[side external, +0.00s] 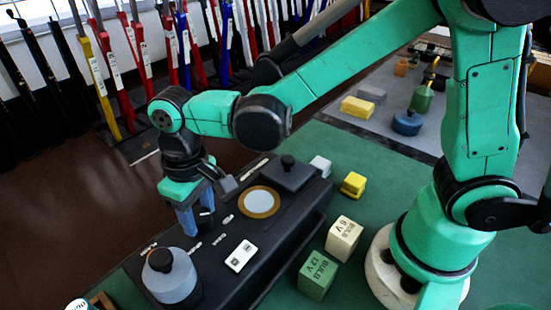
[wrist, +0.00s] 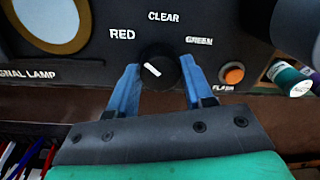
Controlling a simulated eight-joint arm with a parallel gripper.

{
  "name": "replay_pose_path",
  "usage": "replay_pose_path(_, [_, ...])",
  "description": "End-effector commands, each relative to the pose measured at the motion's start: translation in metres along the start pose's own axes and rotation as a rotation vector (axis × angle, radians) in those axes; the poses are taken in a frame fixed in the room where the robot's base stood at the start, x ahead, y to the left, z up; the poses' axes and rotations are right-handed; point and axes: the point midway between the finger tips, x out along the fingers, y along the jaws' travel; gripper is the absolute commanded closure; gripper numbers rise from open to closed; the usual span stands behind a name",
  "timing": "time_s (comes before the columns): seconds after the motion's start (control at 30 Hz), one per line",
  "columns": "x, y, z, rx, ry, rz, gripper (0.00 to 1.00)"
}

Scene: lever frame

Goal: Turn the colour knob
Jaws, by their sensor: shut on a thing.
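The colour knob (wrist: 164,62) is a round black knob with a white pointer line, on a dark panel in the wrist view. The labels RED, CLEAR and GREEN sit around it. The white line slants to the upper left, toward the RED side. My gripper (wrist: 158,70) has its two blue fingers on either side of the knob, shut on it. In the side external view my gripper (side external: 197,215) points down at the black console (side external: 270,245), and its fingers mostly hide the knob.
An orange button (wrist: 234,73) is right of the knob. Bulb boxes (side external: 343,238) stand beside the console.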

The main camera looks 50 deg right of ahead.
Motion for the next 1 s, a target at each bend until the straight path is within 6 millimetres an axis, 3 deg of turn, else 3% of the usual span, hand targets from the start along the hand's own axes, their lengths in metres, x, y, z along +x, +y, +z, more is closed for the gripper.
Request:
replay_pose_path(0.37, [0.0,0.0,0.0,-0.004,0.001,0.0,1.0])
replay_pose_path(0.4, [0.0,0.0,0.0,-0.004,0.001,0.0,0.49])
replay_pose_path(0.5, [0.0,0.0,0.0,-0.003,0.001,0.0,0.23])
replay_pose_path(0.83, [-0.002,0.0,0.0,-0.003,0.0,0.0,0.23])
replay_pose_path(1.0, [-0.019,0.0,0.0,-0.003,0.0,0.0,0.23])
